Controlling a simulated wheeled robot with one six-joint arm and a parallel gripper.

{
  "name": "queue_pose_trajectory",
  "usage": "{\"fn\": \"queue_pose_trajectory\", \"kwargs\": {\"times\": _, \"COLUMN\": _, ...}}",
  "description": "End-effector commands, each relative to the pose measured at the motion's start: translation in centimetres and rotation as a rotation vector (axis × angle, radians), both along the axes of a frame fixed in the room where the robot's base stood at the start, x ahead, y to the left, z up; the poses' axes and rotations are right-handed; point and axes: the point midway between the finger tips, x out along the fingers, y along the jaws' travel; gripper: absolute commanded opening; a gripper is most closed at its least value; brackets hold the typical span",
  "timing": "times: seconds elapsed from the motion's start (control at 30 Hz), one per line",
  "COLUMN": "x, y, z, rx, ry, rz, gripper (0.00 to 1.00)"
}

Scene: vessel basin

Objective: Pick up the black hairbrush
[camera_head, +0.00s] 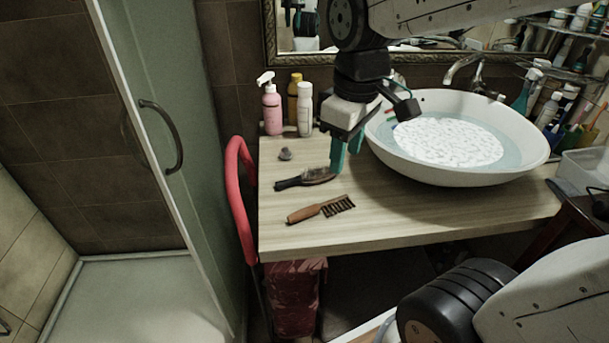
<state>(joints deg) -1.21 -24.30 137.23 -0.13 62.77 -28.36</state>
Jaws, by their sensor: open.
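The black hairbrush (304,179) lies on the wooden counter (400,209), its dark handle pointing left and its bristle end to the right. My gripper (345,160) points down just right of the brush's bristle end, with teal fingers. It is open and holds nothing that I can see. The fingers are close to the brush head and overlap its right end in the picture; whether they touch it I cannot tell.
A brown-handled comb (321,208) lies in front of the brush. A small grey object (285,154) lies behind it. A pink pump bottle (272,108) and a white bottle (305,110) stand at the back. A white basin (455,178) holding foamy water stands right of my gripper. A red chair (240,200) is at the left edge.

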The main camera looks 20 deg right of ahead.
Motion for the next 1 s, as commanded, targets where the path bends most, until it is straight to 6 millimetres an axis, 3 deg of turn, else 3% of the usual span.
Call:
{"fn": "queue_pose_trajectory", "kwargs": {"times": 0.03, "x": 2.3, "y": 0.3, "z": -0.8, "rx": -0.006, "ry": 0.019, "rz": 0.095, "gripper": 0.45}}
{"fn": "queue_pose_trajectory", "kwargs": {"times": 0.2, "x": 9.6, "y": 1.2, "z": -4.2, "rx": -0.023, "ry": 0.043, "rz": 0.454, "gripper": 0.45}}
{"fn": "queue_pose_trajectory", "kwargs": {"times": 0.3, "x": 13.2, "y": 1.7, "z": -6.7, "rx": -0.029, "ry": 0.054, "rz": 0.643, "gripper": 0.45}}
{"fn": "queue_pose_trajectory", "kwargs": {"times": 0.43, "x": 16.6, "y": 2.3, "z": -9.7, "rx": -0.034, "ry": 0.065, "rz": 0.834, "gripper": 0.45}}
{"fn": "queue_pose_trajectory", "kwargs": {"times": 0.63, "x": 19.0, "y": 2.8, "z": -12.3, "rx": -0.037, "ry": 0.069, "rz": 0.982, "gripper": 0.45}}
{"fn": "queue_pose_trajectory", "kwargs": {"times": 1.0, "x": 19.5, "y": 2.9, "z": -16.6, "rx": -0.035, "ry": 0.072, "rz": 0.998, "gripper": 0.45}}
